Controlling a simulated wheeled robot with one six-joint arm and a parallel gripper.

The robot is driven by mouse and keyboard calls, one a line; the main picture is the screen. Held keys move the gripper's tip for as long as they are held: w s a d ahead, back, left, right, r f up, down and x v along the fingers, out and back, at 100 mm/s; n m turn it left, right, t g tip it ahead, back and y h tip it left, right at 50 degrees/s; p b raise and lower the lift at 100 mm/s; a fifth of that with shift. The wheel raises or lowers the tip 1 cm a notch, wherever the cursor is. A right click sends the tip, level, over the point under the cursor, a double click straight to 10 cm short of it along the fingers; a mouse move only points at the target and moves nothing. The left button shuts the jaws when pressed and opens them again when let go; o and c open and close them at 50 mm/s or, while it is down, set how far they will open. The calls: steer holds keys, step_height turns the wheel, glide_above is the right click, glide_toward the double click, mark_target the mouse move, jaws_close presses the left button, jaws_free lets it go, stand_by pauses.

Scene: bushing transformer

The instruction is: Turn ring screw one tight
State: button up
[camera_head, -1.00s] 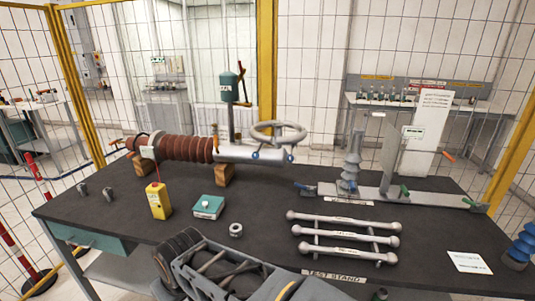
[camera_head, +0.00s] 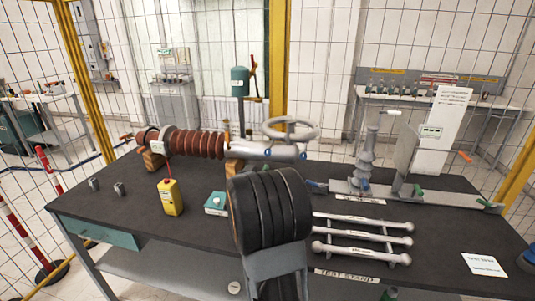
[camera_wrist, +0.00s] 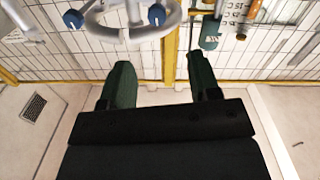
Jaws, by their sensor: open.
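A grey ring (camera_head: 291,129) sits at the right end of the brown ribbed bushing (camera_head: 195,144). Two blue screws, a left one (camera_head: 267,153) and a right one (camera_head: 303,155), show just below it; I cannot tell which is ring screw one. In the wrist view the ring (camera_wrist: 120,33) is at the upper left, with a left blue screw (camera_wrist: 73,19) and a right one (camera_wrist: 156,14). My gripper (camera_wrist: 158,62) is open and empty, its two green fingers apart, below the ring in that picture. My arm hides the fingers in the head view.
On the dark table stand a yellow device (camera_head: 170,197), a teal box (camera_head: 215,203), a rack of grey rods (camera_head: 362,236) and a grey ribbed insulator (camera_head: 366,160) at the right. A green cylinder (camera_head: 240,82) rises behind the bushing. Yellow-framed mesh fencing surrounds the area.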

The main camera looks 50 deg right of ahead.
mark_target(267, 154)
steer(key=p+x, duration=0.1)
steer(key=x, duration=0.5)
steer(key=p+x, duration=0.2)
steer(key=x, duration=0.5)
steer(key=shift+s+d+r, duration=0.1)
steer(key=shift+d, duration=0.25)
steer(key=shift+c, duration=0.5)
steer(key=c, duration=0.8)
